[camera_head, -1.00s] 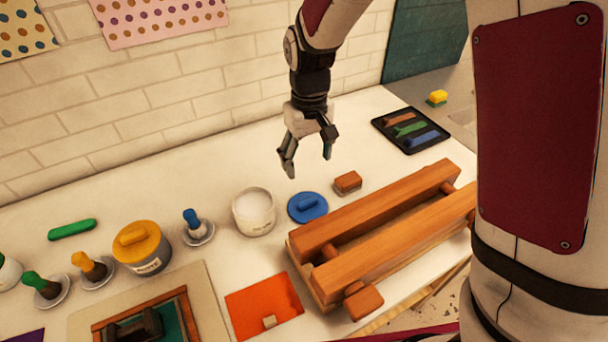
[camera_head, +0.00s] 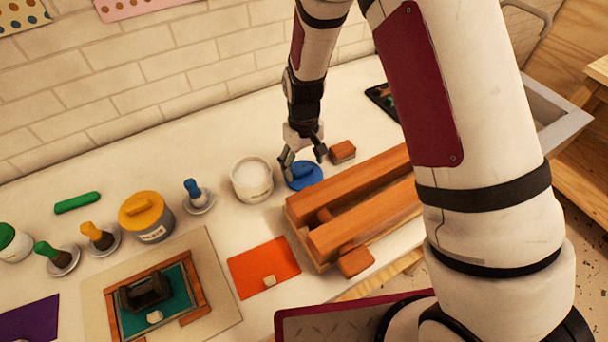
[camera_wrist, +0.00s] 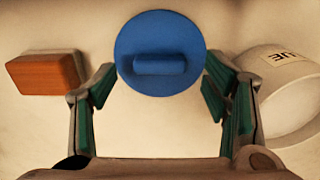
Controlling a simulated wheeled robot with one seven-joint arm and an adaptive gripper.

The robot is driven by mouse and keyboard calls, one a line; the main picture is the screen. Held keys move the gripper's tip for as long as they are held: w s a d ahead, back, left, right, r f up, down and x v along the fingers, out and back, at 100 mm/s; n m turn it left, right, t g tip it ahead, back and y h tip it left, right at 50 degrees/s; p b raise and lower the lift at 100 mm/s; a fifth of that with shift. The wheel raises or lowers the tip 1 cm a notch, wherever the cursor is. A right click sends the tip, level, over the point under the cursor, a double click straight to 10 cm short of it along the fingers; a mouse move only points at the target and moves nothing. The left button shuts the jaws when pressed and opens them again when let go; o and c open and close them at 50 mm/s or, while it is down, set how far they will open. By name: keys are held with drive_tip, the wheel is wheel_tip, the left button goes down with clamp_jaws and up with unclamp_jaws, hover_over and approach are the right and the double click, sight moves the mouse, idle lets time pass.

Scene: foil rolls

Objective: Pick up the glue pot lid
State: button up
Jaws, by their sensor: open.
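The glue pot lid is a round blue disc (camera_head: 306,178) with a raised bar handle, lying on the white table to the right of an open white pot (camera_head: 252,180). In the wrist view the lid (camera_wrist: 160,52) is at the top centre, its handle running left to right. The pot (camera_wrist: 285,95) is at the right there and bears lettering ending in "UE". My gripper (camera_head: 304,158) is over the lid, pointing down. In the wrist view my gripper (camera_wrist: 160,92) is open and empty, its fingers on either side of the lid's lower part.
A brown block (camera_head: 342,152) lies to the right of the lid. A wooden press (camera_head: 350,215) stands just in front of it. A yellow-lidded pot (camera_head: 146,217) and several small brushes stand to the left. A white brick wall is behind the table.

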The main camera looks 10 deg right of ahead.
drive_tip(key=shift+f, duration=1.1)
drive_tip(key=c, duration=1.1)
